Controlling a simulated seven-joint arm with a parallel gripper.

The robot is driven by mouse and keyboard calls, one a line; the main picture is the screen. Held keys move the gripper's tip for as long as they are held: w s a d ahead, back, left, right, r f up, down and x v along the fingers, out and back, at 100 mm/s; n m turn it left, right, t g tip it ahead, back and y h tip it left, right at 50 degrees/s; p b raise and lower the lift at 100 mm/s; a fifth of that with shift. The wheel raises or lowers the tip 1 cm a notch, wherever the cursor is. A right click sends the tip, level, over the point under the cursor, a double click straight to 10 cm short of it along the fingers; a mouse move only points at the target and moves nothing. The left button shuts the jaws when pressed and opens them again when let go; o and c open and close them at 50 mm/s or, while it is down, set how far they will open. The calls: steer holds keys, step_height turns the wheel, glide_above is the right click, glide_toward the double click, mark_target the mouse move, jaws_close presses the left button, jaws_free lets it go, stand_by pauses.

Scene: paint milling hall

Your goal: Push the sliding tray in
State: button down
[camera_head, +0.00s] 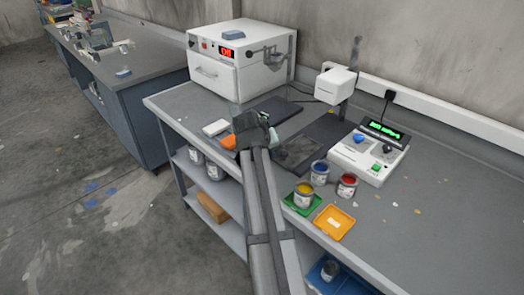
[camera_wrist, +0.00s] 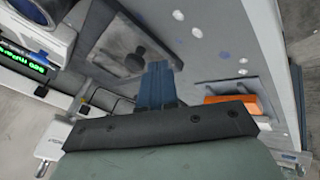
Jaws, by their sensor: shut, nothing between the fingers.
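A flat dark grey plate, which looks like the sliding tray (camera_head: 300,152), lies at the bench's front edge before the dark base (camera_head: 326,131) of a stand with a white head (camera_head: 336,84). In the wrist view the tray (camera_wrist: 118,44) shows at the upper middle, with a dark knob on it. My gripper (camera_head: 270,137) is just left of the tray in the head view and hides part of that area. Its blue fingers (camera_wrist: 157,72) are shut and empty, pointing towards the bench beside the knob. I cannot tell whether they touch anything.
Right of the tray stand paint cans (camera_head: 304,194), a green dish, an orange dish (camera_head: 334,222) and a white device (camera_head: 366,157) with a green display. To the left are an orange block (camera_head: 228,141), a white slab (camera_head: 215,128), a dark mat (camera_head: 273,109) and a white oven (camera_head: 240,62).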

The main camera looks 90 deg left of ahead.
mark_target(292, 145)
steer(key=shift+w+a+f, duration=0.15)
steer(key=shift+w+a, duration=0.05)
steer(key=shift+w, duration=0.55)
steer(key=shift+a, duration=0.1)
steer(key=w+a, duration=1)
steer(key=shift+w+a, duration=0.45)
steer(key=shift+w, duration=0.1)
steer(key=s, duration=0.1)
steer(key=s+d, duration=0.1)
steer(key=s, duration=0.1)
steer(key=s+r, duration=0.1)
steer(key=shift+s+d, duration=0.25)
steer(key=shift+d, duration=0.1)
steer(key=v, duration=0.9)
steer(key=shift+d+r, duration=0.15)
steer(key=shift+r, duration=0.15)
